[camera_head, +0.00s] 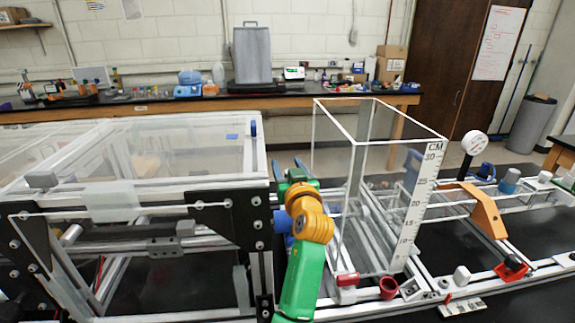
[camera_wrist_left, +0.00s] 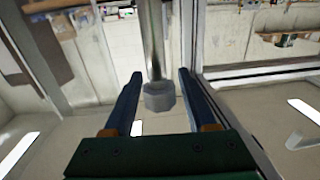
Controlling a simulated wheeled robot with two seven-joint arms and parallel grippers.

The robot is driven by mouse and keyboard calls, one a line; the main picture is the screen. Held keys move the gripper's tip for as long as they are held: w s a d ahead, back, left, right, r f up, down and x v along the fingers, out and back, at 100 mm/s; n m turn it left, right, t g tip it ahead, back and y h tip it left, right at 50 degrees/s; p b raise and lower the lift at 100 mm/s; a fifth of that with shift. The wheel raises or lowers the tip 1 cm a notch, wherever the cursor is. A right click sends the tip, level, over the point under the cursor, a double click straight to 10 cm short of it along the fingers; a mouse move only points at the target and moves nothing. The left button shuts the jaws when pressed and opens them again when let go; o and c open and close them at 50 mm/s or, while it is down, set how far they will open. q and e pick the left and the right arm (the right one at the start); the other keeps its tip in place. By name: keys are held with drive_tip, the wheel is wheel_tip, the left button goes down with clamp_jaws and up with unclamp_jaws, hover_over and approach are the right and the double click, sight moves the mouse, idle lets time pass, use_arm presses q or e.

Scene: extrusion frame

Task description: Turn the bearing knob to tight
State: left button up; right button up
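My left gripper (camera_head: 288,166) is at the right end of the left enclosure frame, partly hidden behind its own green and yellow arm. In the left wrist view the left gripper (camera_wrist_left: 158,75) is open, with its two dark blue fingers spread. A grey hexagonal knob (camera_wrist_left: 159,97) on the end of a metal rod shows between the fingers, with a visible gap on each side. I cannot tell if this is the bearing knob, or how deep it lies between the fingers. It cannot be made out in the head view. My right gripper is in neither view.
A clear box with a centimetre scale (camera_head: 417,196) stands just right of my left arm. The framed enclosure (camera_head: 120,205) fills the left. Red knobs (camera_head: 388,288), an orange bracket (camera_head: 485,212) and a dial gauge (camera_head: 474,143) sit on the rails to the right.

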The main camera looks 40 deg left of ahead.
use_arm(q)
clamp_jaws()
drive_tip(key=shift+w+d+m+t+h+p, duration=0.15)
drive_tip(key=shift+m+t+h+p, duration=0.65)
drive_tip(key=shift+t+p, duration=0.25)
drive_tip(key=shift+o, duration=1.3)
unclamp_jaws()
drive_tip(key=b+v, duration=0.2)
drive_tip(key=v, duration=0.5)
